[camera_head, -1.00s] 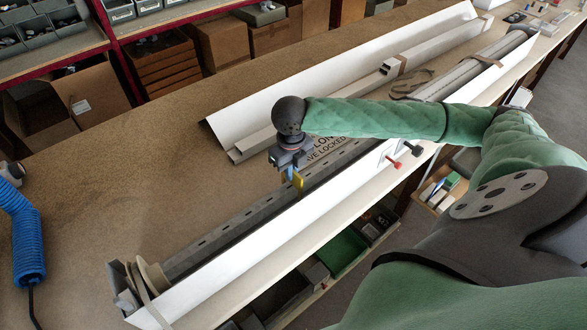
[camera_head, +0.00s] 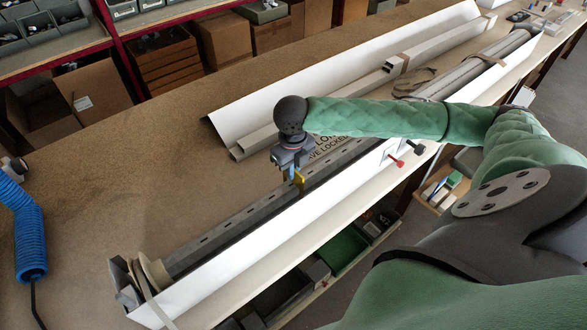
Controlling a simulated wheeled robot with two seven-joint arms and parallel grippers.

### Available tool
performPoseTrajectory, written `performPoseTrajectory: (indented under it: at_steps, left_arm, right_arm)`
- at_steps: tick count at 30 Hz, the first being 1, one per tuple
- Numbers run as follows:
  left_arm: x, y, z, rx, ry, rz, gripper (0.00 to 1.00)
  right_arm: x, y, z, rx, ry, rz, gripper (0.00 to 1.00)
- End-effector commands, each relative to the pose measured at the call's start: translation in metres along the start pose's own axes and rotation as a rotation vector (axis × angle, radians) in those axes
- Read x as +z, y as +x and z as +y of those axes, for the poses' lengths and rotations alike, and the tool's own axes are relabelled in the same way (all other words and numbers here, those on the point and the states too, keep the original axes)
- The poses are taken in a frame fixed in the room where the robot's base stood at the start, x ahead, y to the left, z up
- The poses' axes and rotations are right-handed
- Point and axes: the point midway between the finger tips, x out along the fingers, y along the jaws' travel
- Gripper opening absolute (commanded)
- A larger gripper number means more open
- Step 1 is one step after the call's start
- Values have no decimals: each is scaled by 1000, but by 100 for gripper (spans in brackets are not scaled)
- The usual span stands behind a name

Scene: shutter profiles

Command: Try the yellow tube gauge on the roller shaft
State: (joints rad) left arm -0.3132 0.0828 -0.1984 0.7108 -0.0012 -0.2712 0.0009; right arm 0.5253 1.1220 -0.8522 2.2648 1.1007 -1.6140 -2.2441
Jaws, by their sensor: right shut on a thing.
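My right gripper (camera_head: 294,174) points down over the long housing in the middle of the bench. It is shut on the yellow tube gauge (camera_head: 299,182), a small yellow piece at its fingertips. The gauge is at the long grey slotted roller shaft (camera_head: 215,237), which lies in the white-sided housing (camera_head: 245,255). I cannot tell whether the gauge touches the shaft or sits around it. My left gripper is not in view.
White and grey profiles (camera_head: 340,95) lie behind the shaft. Red and black clamp knobs (camera_head: 396,161) stick out from the housing's front. A blue coiled hose (camera_head: 30,240) hangs at the left. The bench's left middle (camera_head: 120,190) is bare. Cardboard boxes (camera_head: 95,98) stand behind.

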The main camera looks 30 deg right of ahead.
Motion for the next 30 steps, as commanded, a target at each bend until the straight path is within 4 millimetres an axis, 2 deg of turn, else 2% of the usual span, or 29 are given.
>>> performPoseTrajectory:
  at_steps: [30]
  left_arm:
    - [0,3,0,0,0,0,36]
  right_arm:
    - [0,9,0,0,0,0,0]
